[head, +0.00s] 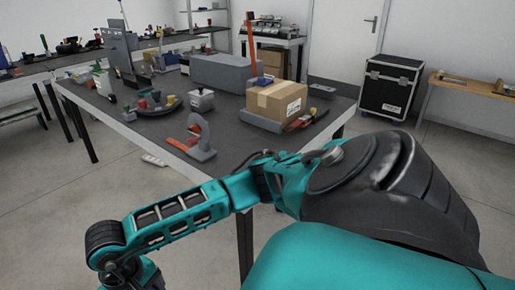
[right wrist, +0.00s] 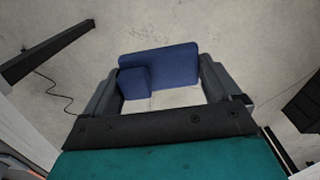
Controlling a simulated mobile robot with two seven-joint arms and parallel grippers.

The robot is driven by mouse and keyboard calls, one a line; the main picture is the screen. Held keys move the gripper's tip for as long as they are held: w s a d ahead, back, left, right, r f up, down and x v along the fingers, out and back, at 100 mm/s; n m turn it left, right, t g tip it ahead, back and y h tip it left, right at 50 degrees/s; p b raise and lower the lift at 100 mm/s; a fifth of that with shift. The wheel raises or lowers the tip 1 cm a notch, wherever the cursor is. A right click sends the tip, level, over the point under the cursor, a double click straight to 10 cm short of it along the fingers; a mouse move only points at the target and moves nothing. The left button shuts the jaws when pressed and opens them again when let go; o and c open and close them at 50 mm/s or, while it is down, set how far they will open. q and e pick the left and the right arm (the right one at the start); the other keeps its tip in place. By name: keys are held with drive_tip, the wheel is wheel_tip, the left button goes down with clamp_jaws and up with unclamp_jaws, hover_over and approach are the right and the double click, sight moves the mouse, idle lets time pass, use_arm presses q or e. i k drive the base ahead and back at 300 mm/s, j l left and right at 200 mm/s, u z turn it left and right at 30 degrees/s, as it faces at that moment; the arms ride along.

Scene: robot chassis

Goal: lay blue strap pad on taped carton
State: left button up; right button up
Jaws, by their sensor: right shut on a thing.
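The taped carton (head: 272,104) is a brown box with tape and a white label. It stands on the right part of the dark workbench in the head view. The blue strap pad (right wrist: 172,66) shows in the right wrist view, between the fingers of my right gripper (right wrist: 158,88). The right gripper is shut on the pad and holds it above the bare concrete floor, away from the bench. Neither gripper shows in the head view; a teal arm of mine crosses its lower part. My left gripper is out of view.
The workbench (head: 232,140) also carries a grey case (head: 222,73), a grey lidded box (head: 201,100), a red-and-grey clamp-like tool (head: 198,138) and a round tray of small parts (head: 157,103). Red and dark items lie close by the carton. A black flight case (head: 391,84) stands behind.

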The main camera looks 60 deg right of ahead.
sight(291, 91)
drive_tip(key=k+l, duration=0.1)
drive_tip(key=l, duration=0.4)
drive_tip(key=k+l, duration=0.15)
drive_tip(key=l, duration=0.35)
drive_tip(key=k+l, duration=0.1)
drive_tip(key=l, duration=0.35)
drive_tip(key=k+l, duration=0.15)
drive_tip(key=l, duration=0.35)
drive_tip(key=k+l, duration=0.1)
drive_tip(key=l, duration=0.4)
drive_tip(key=k+l, duration=0.15)
drive_tip(key=l, duration=0.35)
drive_tip(key=k+l, duration=0.1)
drive_tip(key=l, duration=0.4)
drive_tip(key=k+l, duration=0.1)
drive_tip(key=l, duration=0.35)
